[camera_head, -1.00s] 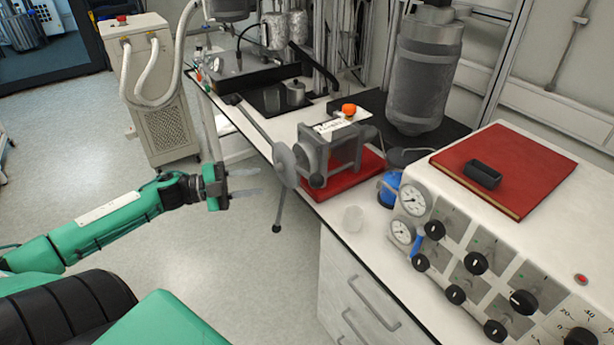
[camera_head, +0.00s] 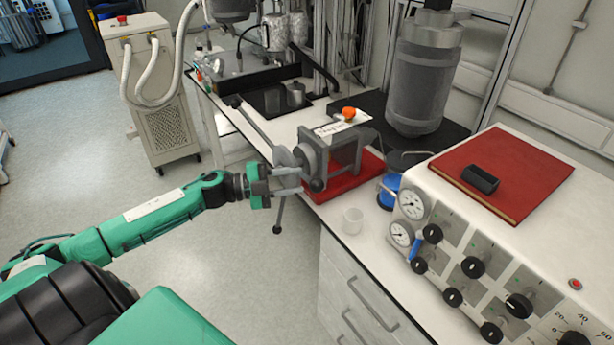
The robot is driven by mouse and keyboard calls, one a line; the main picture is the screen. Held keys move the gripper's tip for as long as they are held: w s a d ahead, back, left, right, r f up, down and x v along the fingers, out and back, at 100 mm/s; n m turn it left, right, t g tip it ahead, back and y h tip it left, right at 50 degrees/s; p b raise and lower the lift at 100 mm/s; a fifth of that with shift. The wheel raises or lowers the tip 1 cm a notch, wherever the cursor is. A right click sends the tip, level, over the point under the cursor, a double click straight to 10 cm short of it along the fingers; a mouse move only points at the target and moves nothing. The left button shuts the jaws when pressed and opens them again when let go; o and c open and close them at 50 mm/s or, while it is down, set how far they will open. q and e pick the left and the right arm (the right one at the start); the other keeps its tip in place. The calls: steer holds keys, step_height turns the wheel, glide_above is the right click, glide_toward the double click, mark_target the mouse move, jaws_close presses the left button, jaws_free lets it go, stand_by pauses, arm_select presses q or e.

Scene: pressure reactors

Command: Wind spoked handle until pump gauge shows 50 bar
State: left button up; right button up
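The grey hand pump (camera_head: 346,158) stands on a red base (camera_head: 349,181) at the bench's front edge. Its spoked handle (camera_head: 258,126) has one long spoke pointing up-left and another pointing down, ending in a dark knob (camera_head: 278,229). My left gripper (camera_head: 301,178) is open, its fingers reaching the hub side of the handle. I cannot tell whether the fingers touch it. My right gripper is out of view.
A white control box (camera_head: 468,215) with black knobs fills the right, a red book (camera_head: 505,171) on top. A large grey cylinder (camera_head: 420,85) stands behind.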

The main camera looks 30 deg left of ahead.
mark_target(307, 176)
arm_select(q)
steer(key=shift+p+x, duration=0.5)
steer(key=shift+x, duration=1.55)
jaws_close()
